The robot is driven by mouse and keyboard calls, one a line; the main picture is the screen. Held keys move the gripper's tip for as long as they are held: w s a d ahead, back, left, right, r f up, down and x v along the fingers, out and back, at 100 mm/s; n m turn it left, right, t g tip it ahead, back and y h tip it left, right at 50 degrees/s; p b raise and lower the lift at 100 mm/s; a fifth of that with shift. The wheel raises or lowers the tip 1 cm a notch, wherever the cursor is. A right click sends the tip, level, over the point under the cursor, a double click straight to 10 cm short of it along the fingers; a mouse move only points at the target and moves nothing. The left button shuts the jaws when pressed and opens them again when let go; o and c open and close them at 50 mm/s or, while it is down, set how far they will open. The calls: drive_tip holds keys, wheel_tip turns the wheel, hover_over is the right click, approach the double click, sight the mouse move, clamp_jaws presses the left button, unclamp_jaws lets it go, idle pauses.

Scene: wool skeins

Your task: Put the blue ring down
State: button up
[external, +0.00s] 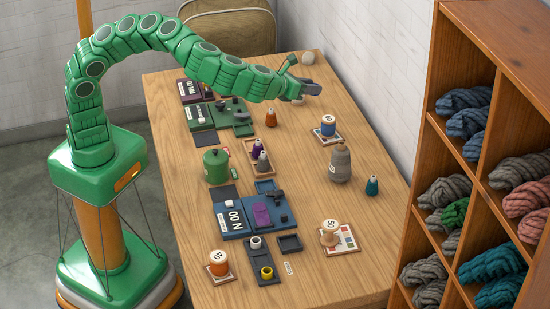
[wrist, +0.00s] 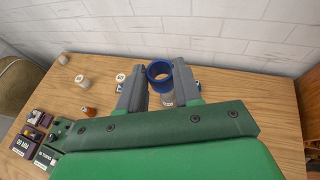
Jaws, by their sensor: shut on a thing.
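The blue ring (wrist: 160,75) is between the two fingers of my gripper (wrist: 160,84) in the wrist view. The fingers are shut on it, and its round opening faces the camera. A greyish shape shows just below the ring, partly hidden by my gripper. In the external view my gripper (external: 306,88) is over the far part of the table. I cannot make out the ring there.
The wooden table (external: 385,225) carries a blue spool on a card (external: 328,126), a grey bottle (external: 340,163), a teal bottle (external: 372,186) and an orange bottle (external: 271,118). A wool shelf (external: 435,100) stands at the right. Bare wood lies at the right front.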

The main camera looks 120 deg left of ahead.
hover_over(346, 203)
drive_tip(key=shift+n+g, duration=0.3)
drive_tip(key=shift+g, duration=0.1)
drive_tip(key=shift+s+f, duration=0.15)
drive_tip(key=shift+f, duration=8.9)
drive_tip(key=shift+s+f, duration=0.15)
drive_tip(key=shift+f, duration=8.85)
drive_tip(key=shift+f, duration=0.1)
drive_tip(key=shift+w+f, duration=0.15)
drive_tip(key=shift+w, duration=0.05)
drive_tip(key=shift+w+f, duration=0.1)
drive_tip(key=shift+f, duration=1.5)
drive_tip(key=shift+f, duration=0.15)
